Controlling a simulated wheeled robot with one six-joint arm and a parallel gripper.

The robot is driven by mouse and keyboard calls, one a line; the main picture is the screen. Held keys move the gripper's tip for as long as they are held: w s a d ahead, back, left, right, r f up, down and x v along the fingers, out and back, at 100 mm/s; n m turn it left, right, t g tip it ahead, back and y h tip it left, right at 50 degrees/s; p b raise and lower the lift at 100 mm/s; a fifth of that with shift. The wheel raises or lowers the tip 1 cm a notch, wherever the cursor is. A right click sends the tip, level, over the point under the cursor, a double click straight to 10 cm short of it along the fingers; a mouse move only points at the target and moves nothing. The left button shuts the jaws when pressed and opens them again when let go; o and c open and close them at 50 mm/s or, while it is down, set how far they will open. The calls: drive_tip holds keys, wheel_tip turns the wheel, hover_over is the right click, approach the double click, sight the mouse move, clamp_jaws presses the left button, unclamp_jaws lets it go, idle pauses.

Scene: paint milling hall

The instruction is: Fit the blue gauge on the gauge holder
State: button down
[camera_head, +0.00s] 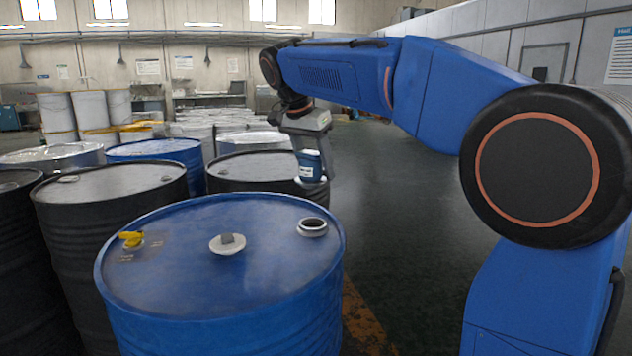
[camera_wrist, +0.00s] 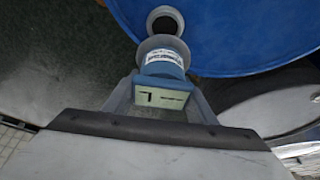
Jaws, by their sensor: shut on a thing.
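The blue gauge (camera_head: 310,166) has a white label, a pale flange at its lower end and a pale display face on its top. In the wrist view the gauge (camera_wrist: 160,68) sits between the two fingers of my gripper (camera_wrist: 162,100), which is shut on it; the gripper (camera_head: 311,150) also shows in the head view. A grey ring around a dark hole, seemingly the gauge holder (camera_head: 313,228), is on the blue drum's top near its right rim. In the wrist view the ring (camera_wrist: 166,11) lies just beyond the flange. The gauge appears apart from it, above and behind in the head view.
The blue drum (camera_head: 180,270) also bears a yellow tap (camera_head: 131,239) and a pale cap (camera_head: 228,244). Black drums (camera_head: 110,184) crowd the left, and another black drum (camera_head: 255,168) stands behind. Open floor (camera_head: 400,200) lies to the right of the drums.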

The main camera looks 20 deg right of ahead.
wheel_tip(320, 180, up, 9)
drive_tip(key=shift+r, duration=0.2)
idle(0.4)
idle(0.5)
